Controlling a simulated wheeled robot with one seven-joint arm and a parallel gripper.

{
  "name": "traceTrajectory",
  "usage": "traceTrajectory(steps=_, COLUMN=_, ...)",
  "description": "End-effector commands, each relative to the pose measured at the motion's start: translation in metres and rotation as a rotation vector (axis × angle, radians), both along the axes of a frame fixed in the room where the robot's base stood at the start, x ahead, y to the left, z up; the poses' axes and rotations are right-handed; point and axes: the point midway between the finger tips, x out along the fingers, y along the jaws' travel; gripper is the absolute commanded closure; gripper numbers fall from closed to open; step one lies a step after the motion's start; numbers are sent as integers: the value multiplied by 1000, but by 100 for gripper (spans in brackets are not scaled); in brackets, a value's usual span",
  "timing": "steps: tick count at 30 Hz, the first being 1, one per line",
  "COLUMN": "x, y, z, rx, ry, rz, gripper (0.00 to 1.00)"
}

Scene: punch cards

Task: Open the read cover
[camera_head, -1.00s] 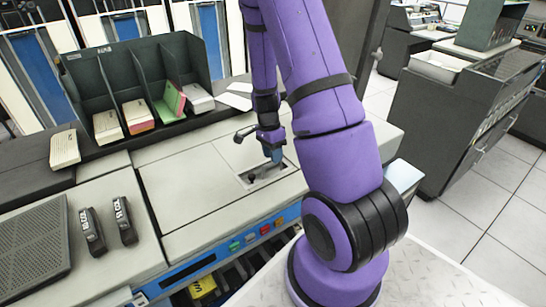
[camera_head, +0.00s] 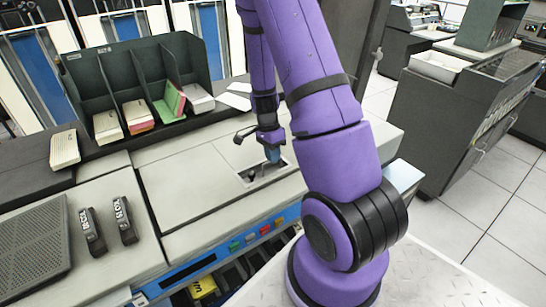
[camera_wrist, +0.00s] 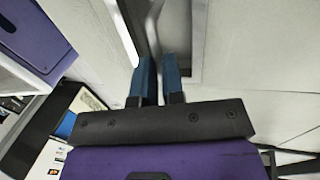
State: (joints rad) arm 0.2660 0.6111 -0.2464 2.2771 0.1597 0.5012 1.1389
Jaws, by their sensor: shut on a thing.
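My gripper (camera_head: 273,154) points down at a small rectangular recess (camera_head: 284,172) in the pale top of the card machine. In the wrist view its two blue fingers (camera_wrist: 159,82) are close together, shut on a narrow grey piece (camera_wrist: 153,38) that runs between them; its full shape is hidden. A wide flat pale panel (camera_head: 185,180) lies level to the left of the recess. No panel stands visibly raised. I cannot tell for sure which part is the read cover.
A dark rack (camera_head: 135,75) with card decks stands behind the machine. Coloured buttons (camera_head: 250,238) line its front edge. A loose card stack (camera_head: 64,148) sits at the left. A grey cabinet (camera_head: 435,120) stands to the right, with open floor before it.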

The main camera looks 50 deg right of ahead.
Motion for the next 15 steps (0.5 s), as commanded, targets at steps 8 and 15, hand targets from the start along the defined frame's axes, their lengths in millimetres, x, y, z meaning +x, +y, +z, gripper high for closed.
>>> traceTrajectory(steps=8, x=13, y=-2, z=34, rx=26, ry=131, rz=4, gripper=100)
traceTrajectory(steps=15, x=34, y=-7, z=78, rx=36, ry=194, rz=3, gripper=100)
